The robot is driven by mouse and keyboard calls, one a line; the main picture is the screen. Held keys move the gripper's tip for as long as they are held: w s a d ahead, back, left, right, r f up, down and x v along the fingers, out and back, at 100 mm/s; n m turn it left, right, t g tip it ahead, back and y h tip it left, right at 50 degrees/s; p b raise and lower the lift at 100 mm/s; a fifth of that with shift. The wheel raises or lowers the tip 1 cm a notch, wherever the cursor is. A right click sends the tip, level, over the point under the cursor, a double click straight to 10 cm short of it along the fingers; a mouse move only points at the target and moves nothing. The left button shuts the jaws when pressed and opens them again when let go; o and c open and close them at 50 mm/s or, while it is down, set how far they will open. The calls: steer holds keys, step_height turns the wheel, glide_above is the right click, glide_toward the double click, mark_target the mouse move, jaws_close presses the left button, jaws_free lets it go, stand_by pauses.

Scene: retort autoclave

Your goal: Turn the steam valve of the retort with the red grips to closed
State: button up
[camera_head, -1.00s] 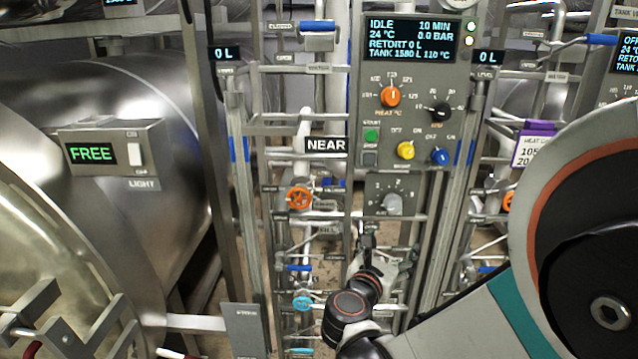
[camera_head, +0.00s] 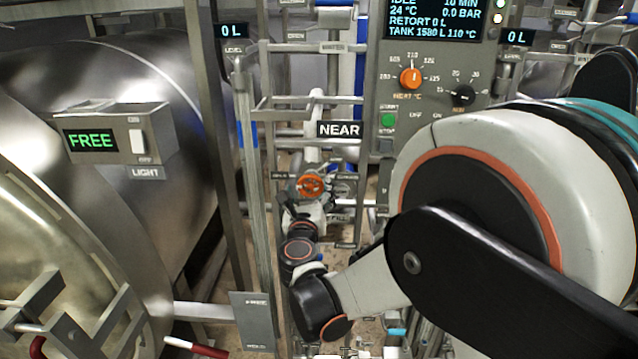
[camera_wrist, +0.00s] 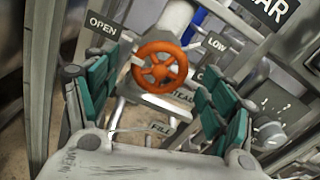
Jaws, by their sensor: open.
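An orange spoked handwheel (camera_head: 310,186) sits on a pale pipe below the NEAR sign. In the wrist view the handwheel (camera_wrist: 160,67) lies between and beyond my two teal-padded fingers, with an OPEN label on its left and a partly hidden label starting with C on its right. A partly covered label just below it seems to read STEAM. My gripper (camera_wrist: 155,100) is open and empty, facing the wheel. In the head view my gripper (camera_head: 302,212) is just below the wheel; its fingers are small there, and I cannot tell whether they touch it.
The NEAR sign (camera_head: 340,129) and control panel (camera_head: 430,85) stand above and right. Steel uprights (camera_head: 252,190) and pipes crowd the wheel. A steel vessel (camera_head: 150,75) is at left. A dark-red grip (camera_head: 208,349) shows at the bottom left.

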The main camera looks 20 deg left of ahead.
mark_target(310, 186)
steer(key=shift+x, duration=2.25)
steer(key=c, duration=1.1)
